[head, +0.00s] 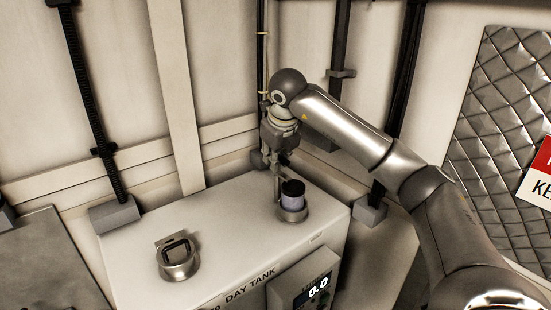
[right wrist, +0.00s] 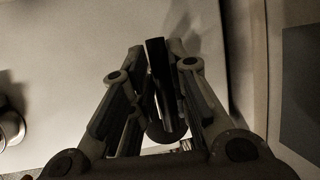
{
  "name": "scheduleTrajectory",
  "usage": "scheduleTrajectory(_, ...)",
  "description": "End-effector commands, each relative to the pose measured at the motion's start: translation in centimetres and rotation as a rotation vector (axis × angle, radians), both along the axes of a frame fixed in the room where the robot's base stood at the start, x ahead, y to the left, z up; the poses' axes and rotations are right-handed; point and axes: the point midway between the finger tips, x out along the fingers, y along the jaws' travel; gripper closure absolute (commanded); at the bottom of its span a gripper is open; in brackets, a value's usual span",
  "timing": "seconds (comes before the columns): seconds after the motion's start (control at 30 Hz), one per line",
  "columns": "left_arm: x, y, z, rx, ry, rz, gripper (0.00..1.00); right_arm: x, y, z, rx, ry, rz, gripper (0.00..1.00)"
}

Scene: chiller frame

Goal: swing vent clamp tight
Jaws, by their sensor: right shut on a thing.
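The vent (head: 292,203) is a short cylinder with a black cap and a pale body, standing in a metal collar on top of the day tank (head: 230,215). My right gripper (head: 272,158) points down just behind and left of the vent. In the right wrist view the right gripper (right wrist: 157,85) is shut on a narrow dark bar, which looks like the clamp lever (right wrist: 156,55). A dark rounded part shows below the bar between the fingers. The clamp's fit around the vent is too small and dark to tell. My left gripper is not in view.
An open metal filler neck (head: 180,267) with a raised square part stands at the tank's front left. A display box (head: 305,290) hangs on the tank's front. Wall pipes (head: 340,70) run close behind my right arm. The tank top between neck and vent is clear.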

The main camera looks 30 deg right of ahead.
Motion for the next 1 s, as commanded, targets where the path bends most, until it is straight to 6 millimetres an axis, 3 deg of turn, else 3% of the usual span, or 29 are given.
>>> scheduleTrajectory(0.5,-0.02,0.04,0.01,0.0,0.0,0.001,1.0,0.12,-0.46,0.51,-0.006,-0.011,-0.029,1.0)
scheduleTrajectory(0.53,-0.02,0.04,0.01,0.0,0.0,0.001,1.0,0.11,-0.46,0.51,-0.006,-0.011,-0.029,0.81)
scheduleTrajectory(0.67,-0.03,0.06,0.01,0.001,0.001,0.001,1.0,0.09,-0.43,0.41,-0.006,-0.009,-0.029,0.66)
scheduleTrajectory(1.0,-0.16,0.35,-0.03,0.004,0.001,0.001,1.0,-0.04,-0.18,0.35,-0.005,-0.004,-0.024,0.66)
